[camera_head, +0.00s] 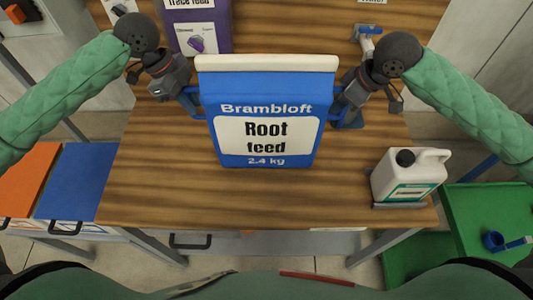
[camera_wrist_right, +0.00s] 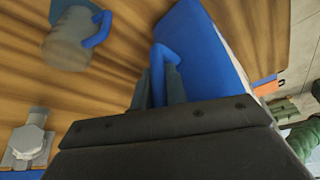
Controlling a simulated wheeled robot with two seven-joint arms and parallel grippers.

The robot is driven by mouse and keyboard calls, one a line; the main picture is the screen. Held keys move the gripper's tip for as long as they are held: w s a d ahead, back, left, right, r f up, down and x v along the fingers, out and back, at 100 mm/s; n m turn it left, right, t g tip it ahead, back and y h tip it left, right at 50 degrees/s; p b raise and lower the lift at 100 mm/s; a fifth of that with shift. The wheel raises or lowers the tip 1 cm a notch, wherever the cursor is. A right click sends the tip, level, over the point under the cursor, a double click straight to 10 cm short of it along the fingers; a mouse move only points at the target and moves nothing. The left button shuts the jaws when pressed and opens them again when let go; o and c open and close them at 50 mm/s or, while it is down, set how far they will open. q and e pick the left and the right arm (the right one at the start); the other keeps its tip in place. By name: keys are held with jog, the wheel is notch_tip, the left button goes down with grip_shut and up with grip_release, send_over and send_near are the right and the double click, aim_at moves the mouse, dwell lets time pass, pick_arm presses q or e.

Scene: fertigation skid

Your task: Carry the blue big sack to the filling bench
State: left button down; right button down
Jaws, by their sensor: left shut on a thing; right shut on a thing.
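The blue big sack (camera_head: 264,95), labelled "Brambloft Root feed 2.4 kg", is upright in front of me, over the wooden bench top (camera_head: 160,190). It has a pale top edge and a blue loop handle on each side. My left gripper (camera_head: 191,100) is shut on the left handle. My right gripper (camera_head: 343,102) is shut on the right handle. In the right wrist view the blue handle (camera_wrist_right: 168,52) passes between the fingers, beside the sack (camera_wrist_right: 205,50). I cannot tell whether the sack's bottom touches the bench.
A white jug (camera_head: 408,176) with a black cap stands at the bench's right front corner. A purple sack (camera_head: 197,27) stands behind. A clear jug with a blue handle (camera_wrist_right: 75,38) shows in the wrist view. The bench's left front is clear. A green cart (camera_head: 487,205) is at right.

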pick_arm(q)
jog(key=shift+f+b, duration=0.4)
pick_arm(e)
jog(key=shift+f, duration=0.45)
pick_arm(q)
jog(key=c, duration=1.8)
grip_release()
jog(key=shift+f, duration=0.15)
jog(key=shift+c, duration=0.2)
pick_arm(e)
jog(key=c, duration=1.8)
grip_release()
jog(key=shift+f, duration=0.15)
jog(key=shift+c, duration=0.2)
pick_arm(q)
jog(key=o, duration=0.4)
jog(key=shift+s, duration=0.1)
pick_arm(e)
jog(key=o, duration=0.4)
jog(key=shift+s, duration=0.1)
pick_arm(q)
jog(key=shift+o, duration=0.2)
pick_arm(e)
jog(key=shift+o, duration=0.2)
pick_arm(q)
jog(key=v, duration=1.2)
pick_arm(e)
jog(key=v, duration=1.2)
